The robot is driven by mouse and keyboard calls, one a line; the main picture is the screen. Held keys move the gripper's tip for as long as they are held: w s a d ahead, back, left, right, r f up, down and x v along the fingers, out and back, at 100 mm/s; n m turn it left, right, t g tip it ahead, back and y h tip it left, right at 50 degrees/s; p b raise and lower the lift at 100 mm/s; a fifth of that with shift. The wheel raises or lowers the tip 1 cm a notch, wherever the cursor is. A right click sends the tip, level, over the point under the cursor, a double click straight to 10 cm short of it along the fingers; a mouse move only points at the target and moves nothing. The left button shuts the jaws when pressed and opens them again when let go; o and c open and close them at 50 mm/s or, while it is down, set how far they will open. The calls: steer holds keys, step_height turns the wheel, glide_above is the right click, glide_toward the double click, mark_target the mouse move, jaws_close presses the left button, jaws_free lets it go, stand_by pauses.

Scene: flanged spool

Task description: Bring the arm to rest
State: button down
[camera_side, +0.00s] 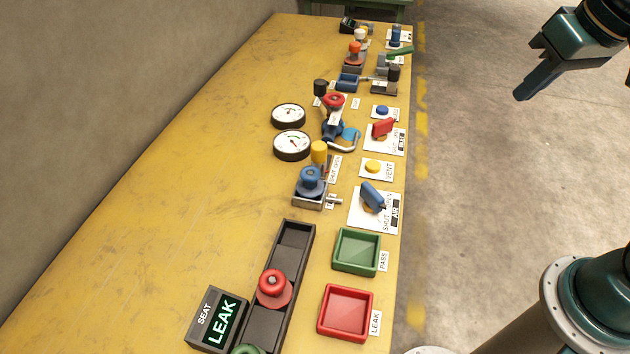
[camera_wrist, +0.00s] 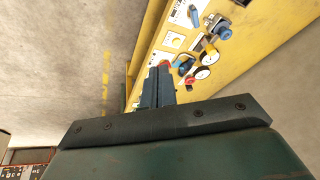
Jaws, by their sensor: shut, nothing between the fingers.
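My gripper (camera_side: 524,90) hangs in the air at the upper right of the side view, beyond the bench's right edge and above the bare floor. In the wrist view its two fingers (camera_wrist: 159,74) lie side by side, shut with nothing between them. It touches nothing. A red flanged spool (camera_side: 273,289) stands in a long black tray (camera_side: 296,236) on the yellow bench (camera_side: 180,170). A green piece (camera_side: 247,349) shows at the tray's near end, mostly cut off by the picture edge.
A green PASS bin (camera_side: 358,252) and a red LEAK bin (camera_side: 346,313) sit at the bench's right edge. A SEAT sign (camera_side: 217,321) reads LEAK. Two gauges (camera_side: 291,145), a blue valve (camera_side: 311,182) and coloured levers (camera_side: 372,196) stand farther back. The floor beside the bench is clear.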

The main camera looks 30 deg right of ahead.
steer(key=s+f+n+t, duration=0.1)
steer(key=s+n, duration=0.1)
steer(key=s, duration=0.5)
steer(key=shift+s+d+f, duration=0.2)
steer(key=shift+s+d, duration=0.05)
steer(key=shift+s, duration=0.15)
